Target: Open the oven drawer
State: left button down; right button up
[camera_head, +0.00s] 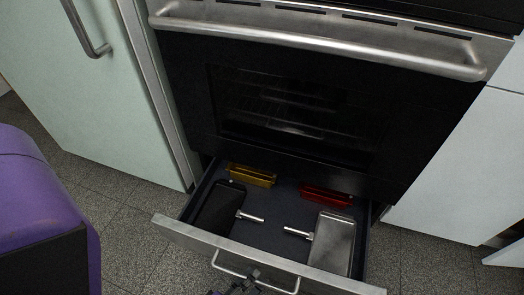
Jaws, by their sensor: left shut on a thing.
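The oven drawer (166,231) below the oven is pulled well out, and its inside shows from above. Its front panel is light grey metal with a thin bar handle (287,291) at the bottom of the view. My left gripper (250,278) is dark, partly cut off by the bottom edge, and shut on this handle. My right gripper is not in view.
The drawer holds a yellow tin (252,176), a red tin (325,196), a dark pan (217,208) and a grey pan (332,243). The shut oven door (300,105) with its long bar handle (320,41) is above. Pale cabinets (80,95) flank the oven; tiled floor (130,235) is visible.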

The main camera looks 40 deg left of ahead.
pick_arm(q)
jog(key=shift+s+d+r, duration=0.1)
jog(key=shift+s+d, duration=0.15)
jog(key=shift+s, duration=0.6)
jog(key=shift+s+d+f, duration=0.1)
jog(key=shift+s+d, duration=0.15)
jog(key=shift+s, duration=0.55)
jog(key=shift+s+d+r, duration=0.1)
jog(key=shift+s+d, duration=0.15)
jog(key=shift+s, duration=0.7)
jog(key=c, duration=1.8)
grip_release()
